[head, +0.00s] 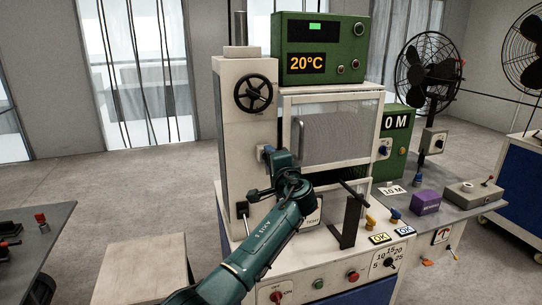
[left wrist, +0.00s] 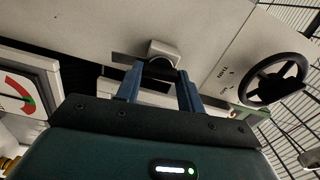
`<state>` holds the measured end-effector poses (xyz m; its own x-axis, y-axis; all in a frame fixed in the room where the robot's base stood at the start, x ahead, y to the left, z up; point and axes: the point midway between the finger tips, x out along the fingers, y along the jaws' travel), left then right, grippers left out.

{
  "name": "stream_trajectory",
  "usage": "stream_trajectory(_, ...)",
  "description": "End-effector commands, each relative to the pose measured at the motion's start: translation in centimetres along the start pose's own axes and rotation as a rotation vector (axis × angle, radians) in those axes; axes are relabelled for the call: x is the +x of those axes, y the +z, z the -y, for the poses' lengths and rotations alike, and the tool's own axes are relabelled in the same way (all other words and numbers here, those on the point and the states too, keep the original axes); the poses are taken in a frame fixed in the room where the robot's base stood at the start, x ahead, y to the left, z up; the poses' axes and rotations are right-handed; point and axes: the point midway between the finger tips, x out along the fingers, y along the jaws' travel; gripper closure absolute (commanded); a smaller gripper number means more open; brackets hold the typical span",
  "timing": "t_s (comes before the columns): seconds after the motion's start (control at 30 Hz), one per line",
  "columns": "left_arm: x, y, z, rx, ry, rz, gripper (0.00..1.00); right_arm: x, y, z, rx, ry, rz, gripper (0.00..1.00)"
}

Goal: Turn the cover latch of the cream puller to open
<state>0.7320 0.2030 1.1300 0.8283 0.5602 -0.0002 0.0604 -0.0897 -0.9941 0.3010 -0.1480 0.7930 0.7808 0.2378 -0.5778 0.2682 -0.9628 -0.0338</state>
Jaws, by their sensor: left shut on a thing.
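The cream puller (head: 246,118) is a tall cream machine with a black handwheel on its column. Its mesh cover (head: 335,128) sits right of the column, with a cream handle at its left edge; it looks closed. My left gripper (head: 266,153) is at the column face, below the handwheel. In the left wrist view its blue fingers (left wrist: 160,88) are shut on the cover latch, either side of its dark part. The latch's pale mount (left wrist: 164,49) shows beyond the fingertips. The latch is mostly hidden by my gripper in the head view. My right gripper is out of view.
The handwheel (head: 253,93) is above my left gripper, and right of it in the wrist view (left wrist: 276,80). A green box (head: 320,48) reading 20°C stands on top. A dark upright bracket (head: 349,220) stands right of my arm. A grey bench (head: 455,207) extends right.

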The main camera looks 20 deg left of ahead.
Motion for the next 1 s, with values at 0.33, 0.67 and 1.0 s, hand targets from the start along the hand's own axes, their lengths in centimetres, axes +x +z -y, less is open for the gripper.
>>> stream_trajectory(0.33,-0.02,-0.04,0.02,0.112,-0.001,-0.001,0.85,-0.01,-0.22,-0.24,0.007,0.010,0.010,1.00)
stream_trajectory(0.67,-0.03,-0.05,-0.05,0.126,-0.001,-0.002,0.85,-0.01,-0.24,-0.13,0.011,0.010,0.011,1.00)
stream_trajectory(1.0,-0.03,-0.04,-0.06,0.125,-0.001,-0.001,0.47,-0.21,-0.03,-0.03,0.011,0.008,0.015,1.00)
